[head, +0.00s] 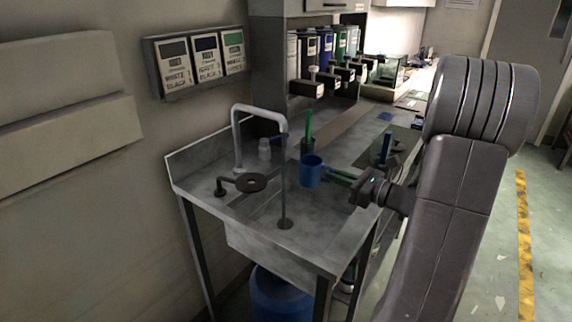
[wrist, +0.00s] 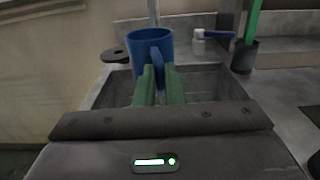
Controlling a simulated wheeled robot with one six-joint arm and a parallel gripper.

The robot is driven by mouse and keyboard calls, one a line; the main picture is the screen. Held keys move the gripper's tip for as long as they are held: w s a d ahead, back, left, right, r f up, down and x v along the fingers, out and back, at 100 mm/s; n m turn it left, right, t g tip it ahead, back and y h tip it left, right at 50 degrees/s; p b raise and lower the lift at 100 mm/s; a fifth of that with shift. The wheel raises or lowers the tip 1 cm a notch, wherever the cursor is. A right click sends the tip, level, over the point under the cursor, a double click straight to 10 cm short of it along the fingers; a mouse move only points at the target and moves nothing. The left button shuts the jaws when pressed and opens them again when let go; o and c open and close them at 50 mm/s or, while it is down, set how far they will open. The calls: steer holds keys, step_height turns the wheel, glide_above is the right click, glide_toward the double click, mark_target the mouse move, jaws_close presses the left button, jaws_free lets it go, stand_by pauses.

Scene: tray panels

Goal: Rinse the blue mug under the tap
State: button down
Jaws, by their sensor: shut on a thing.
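The blue mug (head: 311,171) is upright, held in the air over the sink side of the metal counter. My gripper (head: 332,174) reaches in from the right and is shut on the mug. In the wrist view the green fingers (wrist: 160,88) close on the handle of the mug (wrist: 148,45). The grey gooseneck tap (head: 238,140) stands at the back of the sink (head: 262,213). A thin vertical stream (head: 284,180) runs from its spout to the drain (head: 285,224). The mug is to the right of this stream in the head view, apart from it. The mug's inside is mostly hidden.
A black round piece (head: 250,182) sits on the counter left of the stream. A blue bin (head: 278,297) is under the sink.

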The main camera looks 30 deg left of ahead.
steer(key=d+r+p, duration=0.5)
steer(key=r, duration=0.1)
steer(key=shift+s+p, duration=0.15)
steer(key=shift+p, duration=0.25)
stand_by(0.3)
stand_by(0.6)
